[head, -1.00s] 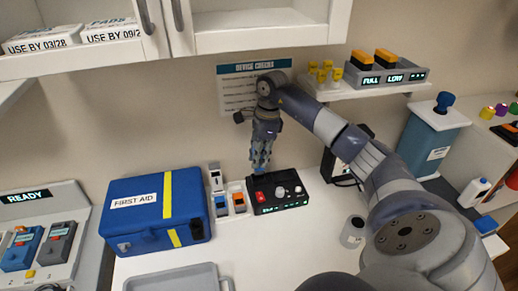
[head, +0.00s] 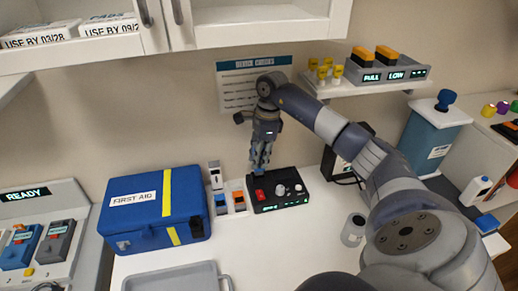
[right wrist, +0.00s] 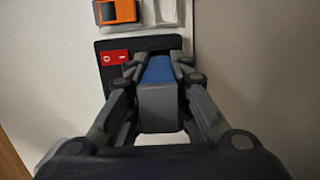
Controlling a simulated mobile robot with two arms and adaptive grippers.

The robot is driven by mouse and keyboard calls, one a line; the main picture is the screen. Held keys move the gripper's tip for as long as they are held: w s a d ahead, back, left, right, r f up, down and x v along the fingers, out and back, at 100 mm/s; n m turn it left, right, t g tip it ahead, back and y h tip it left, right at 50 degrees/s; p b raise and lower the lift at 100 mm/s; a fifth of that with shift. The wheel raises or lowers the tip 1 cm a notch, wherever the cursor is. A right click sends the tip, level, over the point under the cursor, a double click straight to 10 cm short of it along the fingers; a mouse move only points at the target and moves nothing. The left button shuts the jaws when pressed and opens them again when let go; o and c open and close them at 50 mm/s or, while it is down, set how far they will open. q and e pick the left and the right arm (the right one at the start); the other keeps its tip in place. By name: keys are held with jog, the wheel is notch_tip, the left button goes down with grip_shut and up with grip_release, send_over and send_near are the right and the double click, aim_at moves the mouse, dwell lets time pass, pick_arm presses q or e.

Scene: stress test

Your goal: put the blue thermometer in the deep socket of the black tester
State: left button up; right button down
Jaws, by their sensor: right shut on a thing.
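The black tester (head: 283,205) stands on the white counter against the wall, with a red switch, knobs and a lit display. My right gripper (head: 259,168) points down over the tester's back left part. It is shut on the blue thermometer, whose grey end and blue body (right wrist: 158,72) show between the fingers in the right wrist view. The tester (right wrist: 104,80) and its red switch also show there, beyond the fingers. The thermometer's lower end and the sockets are hidden, so I cannot tell whether it is inside one. My left gripper is not in view.
A small holder with blue and orange devices (head: 238,200) stands just left of the tester. Further left is a blue first aid case (head: 150,212), with a grey tray (head: 180,278) in front. A grey cup (head: 353,231) stands to the right. Cabinets hang overhead.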

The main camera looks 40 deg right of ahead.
jog(key=shift+f+b, duration=0.8)
jog(key=shift+f, duration=0.4)
jog(key=c, duration=1.4)
grip_release()
jog(key=shift+o, duration=0.2)
